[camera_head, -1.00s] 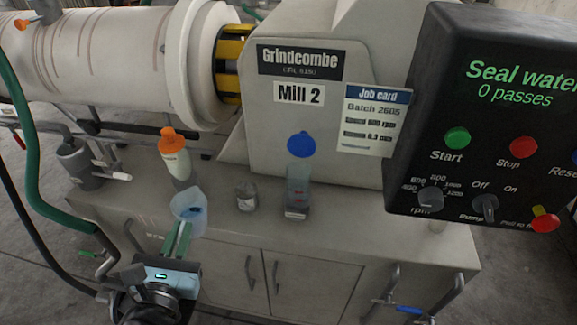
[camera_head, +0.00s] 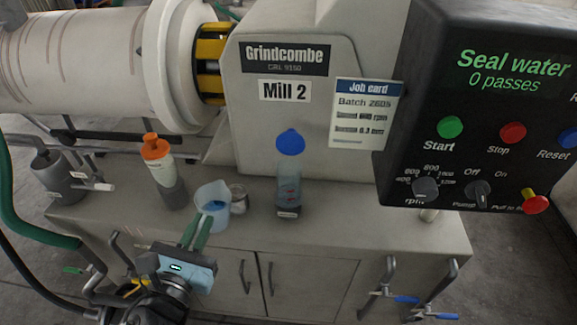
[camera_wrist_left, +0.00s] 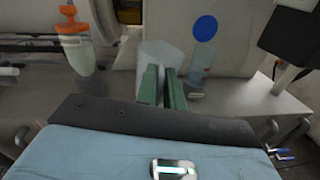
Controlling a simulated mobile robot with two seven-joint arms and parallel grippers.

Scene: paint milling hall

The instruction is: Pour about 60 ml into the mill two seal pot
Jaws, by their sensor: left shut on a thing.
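My left gripper (camera_head: 197,229) is shut on a clear beaker (camera_head: 211,196) with a little blue liquid low in it. The beaker is roughly upright at the bench top, left of the clear vessel; I cannot tell whether its base touches the bench. In the left wrist view the green fingers (camera_wrist_left: 162,88) reach the pale beaker (camera_wrist_left: 158,56). A clear upright vessel with a blue round top (camera_head: 289,172) and red marks stands in front of the Mill 2 housing; it may be the seal pot. Its foot label is too small to read. My right gripper is not in view.
An orange-capped bottle (camera_head: 165,170) stands left of the beaker. A small glass jar (camera_head: 238,199) is close behind the beaker's right side. A grey pot (camera_head: 58,178) is far left. The black control panel (camera_head: 480,110) overhangs at right. Bench right of the clear vessel is free.

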